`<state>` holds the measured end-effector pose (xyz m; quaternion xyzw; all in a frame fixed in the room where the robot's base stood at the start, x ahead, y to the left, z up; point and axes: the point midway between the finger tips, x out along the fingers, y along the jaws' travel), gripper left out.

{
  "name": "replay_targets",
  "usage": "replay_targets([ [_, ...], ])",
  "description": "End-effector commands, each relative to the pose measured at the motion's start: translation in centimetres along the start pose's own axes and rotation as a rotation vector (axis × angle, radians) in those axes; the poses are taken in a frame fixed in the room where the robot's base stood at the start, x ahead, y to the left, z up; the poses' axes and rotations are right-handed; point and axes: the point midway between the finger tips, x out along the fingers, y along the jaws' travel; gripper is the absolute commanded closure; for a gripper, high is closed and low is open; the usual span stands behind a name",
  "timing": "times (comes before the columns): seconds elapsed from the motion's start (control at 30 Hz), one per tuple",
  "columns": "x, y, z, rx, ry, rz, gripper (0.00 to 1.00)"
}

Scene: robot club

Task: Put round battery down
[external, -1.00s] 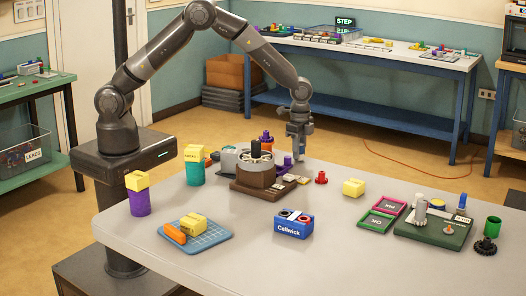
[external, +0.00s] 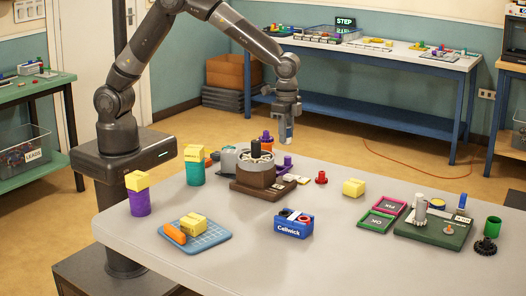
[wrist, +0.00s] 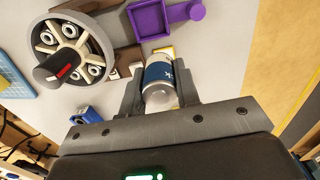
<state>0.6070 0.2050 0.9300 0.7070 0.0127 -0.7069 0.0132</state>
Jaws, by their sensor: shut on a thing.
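The round battery is a small upright-looking cylinder with a blue and white label and silver end; it shows in the wrist view (wrist: 158,76) between my fingers. In the external view the battery (external: 288,132) hangs below my gripper (external: 287,118), in the air beyond the far edge of the table, behind the brown-based device. My gripper (wrist: 159,92) is shut on the battery. The far end of the battery points toward the table area in the wrist view.
The brown device with a spoked round top (external: 254,163) stands close by, with a purple tray (wrist: 160,18) beside it. The front middle is clear.

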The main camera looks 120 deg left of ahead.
Motion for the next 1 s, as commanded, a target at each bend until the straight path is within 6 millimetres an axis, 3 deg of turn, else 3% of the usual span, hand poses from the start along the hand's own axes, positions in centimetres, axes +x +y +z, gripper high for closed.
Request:
replay_targets([
  [0.2,-0.2,5.7,-7.8,-0.025,0.002,-0.001,0.96],
  [0.4,-0.2,12.7,-13.8,-0.061,0.002,-0.001,0.96],
  [0.6,-0.1,19.4,-17.6,-0.093,0.001,-0.001,0.96],
  [0.7,0.0,21.8,-18.6,-0.106,0.001,-0.001,0.96],
  [0.87,0.1,23.8,-19.4,-0.118,0.001,-0.001,0.96],
  [1.0,1.1,22.8,-20.2,-0.123,-0.001,-0.001,0.96],
])
